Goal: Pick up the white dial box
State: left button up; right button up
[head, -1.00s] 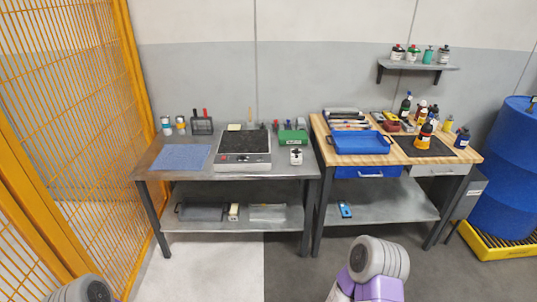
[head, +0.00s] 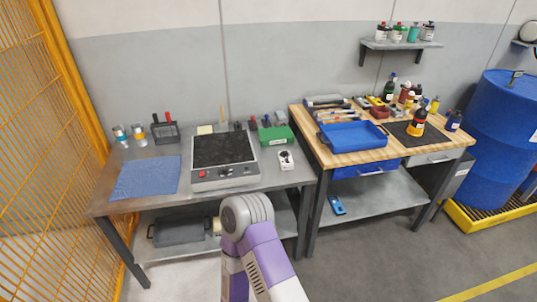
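The white dial box (head: 286,160) is a small white box with a dark round mark. It sits on the grey metal table (head: 205,204) near its right end, right of the hot plate (head: 225,175) and in front of the green box (head: 275,135). One of my arms, purple and grey, rises at the bottom middle, in front of the table and apart from the box. Neither gripper shows in the head view.
A wooden workbench (head: 301,125) with a blue tray (head: 352,135) stands to the right, beyond a narrow gap. A blue cloth (head: 147,178) lies at the table's left. An orange mesh fence (head: 40,150) borders the left. A blue drum (head: 492,140) stands at far right.

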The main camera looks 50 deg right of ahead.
aim_at(284, 166)
jog(key=z, duration=0.55)
jog(key=i, duration=0.9)
jog(key=z, duration=0.7)
